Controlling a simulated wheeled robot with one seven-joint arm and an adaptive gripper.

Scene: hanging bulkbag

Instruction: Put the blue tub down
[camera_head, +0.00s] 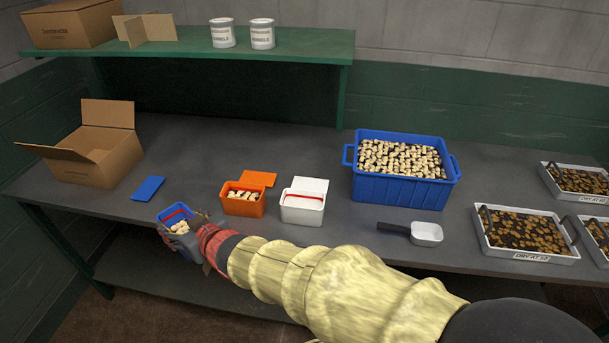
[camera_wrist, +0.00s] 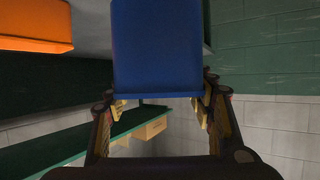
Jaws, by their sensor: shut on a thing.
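The small blue tub (camera_head: 169,214) is at the front left of the table in the head view, with a few pale pieces and a red line inside. My gripper (camera_head: 190,232) is shut on it from the front right side. In the wrist view the blue tub (camera_wrist: 155,50) fills the upper middle, between the two fingers of my gripper (camera_wrist: 158,108). A flat blue lid (camera_head: 148,188) lies on the table behind the tub. Whether the tub's base touches the table is hidden.
An orange tub (camera_head: 240,207) with pale pieces and a white tub (camera_head: 302,207) stand to the right, lids open. An open carton (camera_head: 100,150) stands at the back left. A large blue crate (camera_head: 400,195), a scoop (camera_head: 426,234) and trays (camera_head: 525,256) are further right.

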